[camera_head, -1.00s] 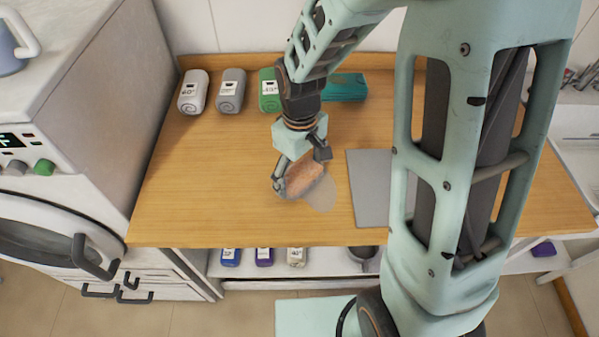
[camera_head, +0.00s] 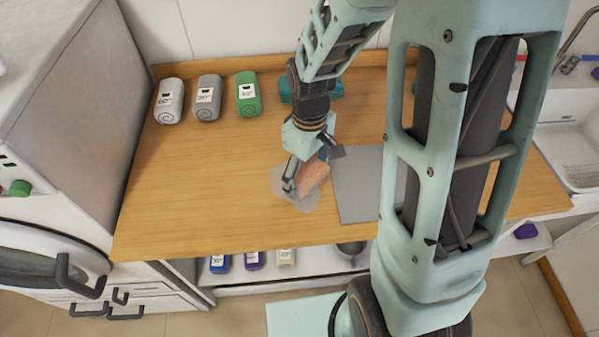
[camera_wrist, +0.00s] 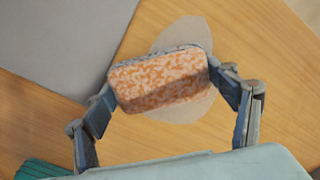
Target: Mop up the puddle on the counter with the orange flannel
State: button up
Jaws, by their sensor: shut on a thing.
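The orange flannel (camera_head: 314,179) is a block-shaped, speckled orange piece with a greyish edge. My gripper (camera_head: 311,172) is shut on it, with one finger on each side. In the wrist view, the flannel (camera_wrist: 160,82) sits between the two fingers of my gripper (camera_wrist: 162,80). The puddle (camera_head: 281,183) is a pale grey, see-through patch on the wooden counter (camera_head: 190,200). It shows to the left of and below the flannel, which overlaps its right part. In the wrist view, the puddle (camera_wrist: 187,33) shows around the flannel. I cannot tell whether the flannel touches the counter.
A flat grey mat (camera_head: 357,190) lies just right of the flannel. White (camera_head: 169,101), grey (camera_head: 208,97) and green (camera_head: 248,92) labelled rolls stand along the back, with a teal item (camera_head: 335,90) behind my arm. The counter's left part is clear.

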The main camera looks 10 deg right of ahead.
jog(key=shift+a+f, duration=0.1)
jog(key=shift+a, duration=1.7)
jog(key=shift+w+a, duration=0.1)
jog(key=shift+a, duration=1.15)
notch_tip(320, 180, up, 8)
jog(key=p, duration=0.5)
jog(key=shift+p, duration=0.35)
jog(key=shift+d+f+b, duration=0.1)
jog(key=shift+f+b, duration=2.7)
jog(key=shift+f, duration=0.55)
jog(key=shift+f+b, duration=0.5)
jog(key=shift+f, duration=0.15)
